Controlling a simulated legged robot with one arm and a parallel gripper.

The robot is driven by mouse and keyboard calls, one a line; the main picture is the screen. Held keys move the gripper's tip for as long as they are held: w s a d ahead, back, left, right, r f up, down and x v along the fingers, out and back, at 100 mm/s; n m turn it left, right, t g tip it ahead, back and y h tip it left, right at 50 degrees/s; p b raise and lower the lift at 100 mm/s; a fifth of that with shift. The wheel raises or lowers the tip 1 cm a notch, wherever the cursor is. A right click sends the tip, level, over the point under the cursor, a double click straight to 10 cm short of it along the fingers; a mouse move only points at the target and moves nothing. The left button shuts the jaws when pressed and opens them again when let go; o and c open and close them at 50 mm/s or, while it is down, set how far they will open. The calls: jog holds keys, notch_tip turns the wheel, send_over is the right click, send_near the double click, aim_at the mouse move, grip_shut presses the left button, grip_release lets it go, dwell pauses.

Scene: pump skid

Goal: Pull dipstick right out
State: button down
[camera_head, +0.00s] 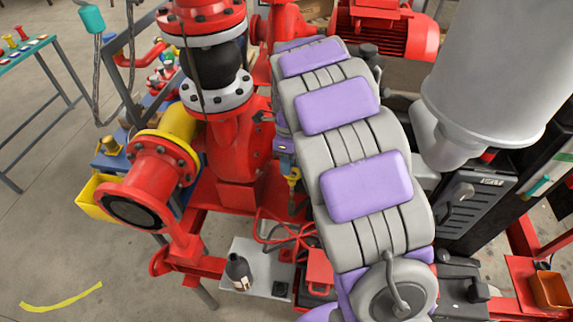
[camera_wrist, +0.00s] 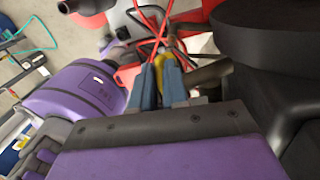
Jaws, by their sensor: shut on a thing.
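My gripper (camera_wrist: 160,88) shows in the wrist view, with two blue-grey fingers close together in front of its dark palm. The fingers are shut on a yellow piece (camera_wrist: 163,62), which I take to be the dipstick's handle. The rest of the dipstick is hidden, so I cannot tell how far it is in its tube. In the head view my grey and purple arm covers much of the middle, and my fingers are not clear there. A small yellow part (camera_head: 293,178) shows just left of the arm; it may be the same handle.
A dark bottle (camera_head: 239,272) stands on a pale plate left of my arm. Red flanged pipework (camera_head: 240,150) rises close on the left. A large grey cylinder (camera_head: 500,70) stands at right. Open floor lies at lower left.

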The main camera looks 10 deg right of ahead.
jog(key=c, duration=1.1)
grip_release()
jog(key=shift+r, duration=0.1)
jog(key=r+p, duration=0.1)
jog(key=r, duration=0.4)
jog(key=w+r+p, duration=0.1)
jog(key=r, duration=0.5)
jog(key=w+d+r+p, duration=0.1)
jog(key=r, duration=0.5)
jog(key=shift+w+d, duration=0.1)
